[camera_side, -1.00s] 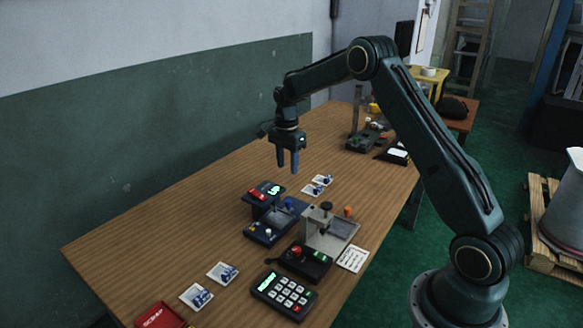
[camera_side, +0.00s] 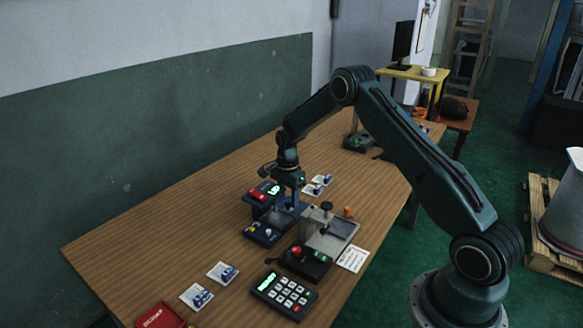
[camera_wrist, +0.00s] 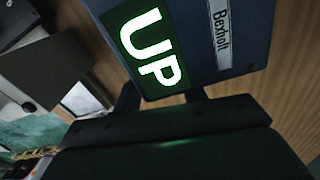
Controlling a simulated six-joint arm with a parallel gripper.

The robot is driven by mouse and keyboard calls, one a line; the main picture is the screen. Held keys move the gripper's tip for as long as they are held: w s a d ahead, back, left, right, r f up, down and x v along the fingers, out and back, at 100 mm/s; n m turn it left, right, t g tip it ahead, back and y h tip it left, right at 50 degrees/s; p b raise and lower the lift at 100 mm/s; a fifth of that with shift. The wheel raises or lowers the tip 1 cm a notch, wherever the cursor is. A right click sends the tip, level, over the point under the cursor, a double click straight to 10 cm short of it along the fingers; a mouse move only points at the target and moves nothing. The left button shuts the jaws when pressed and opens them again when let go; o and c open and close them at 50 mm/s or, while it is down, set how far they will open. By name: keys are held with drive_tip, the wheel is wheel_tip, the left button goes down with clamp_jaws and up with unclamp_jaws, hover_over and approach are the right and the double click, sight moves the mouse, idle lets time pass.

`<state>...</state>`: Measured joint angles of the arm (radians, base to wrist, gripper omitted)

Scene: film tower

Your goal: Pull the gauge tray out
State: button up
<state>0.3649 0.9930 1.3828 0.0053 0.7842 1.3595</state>
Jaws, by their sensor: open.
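The dark blue gauge (camera_side: 257,204) stands on the table with a red label and a lit green display on top. In the wrist view, the gauge (camera_wrist: 245,50) fills the top, its display reads "UP" and a label reads "Bexholt". A low dark blue tray part (camera_side: 262,236) with small white and yellow pieces extends from its front. My gripper (camera_side: 288,204) is open and low over the right part of this tray. In the wrist view, my dark fingers (camera_wrist: 162,96) are close to the gauge's face. The blue knob is hidden behind my gripper; I cannot tell whether they touch.
A grey clamp fixture (camera_side: 325,230) stands close on the right. A black box with red and green buttons (camera_side: 305,262) and a keypad (camera_side: 284,294) are in front. Cards with blue parts (camera_side: 222,272) lie at left.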

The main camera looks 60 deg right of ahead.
drive_tip(key=shift+f, duration=0.25)
clamp_jaws()
drive_tip(key=shift+d, duration=0.1)
drive_tip(key=d, duration=0.8)
unclamp_jaws()
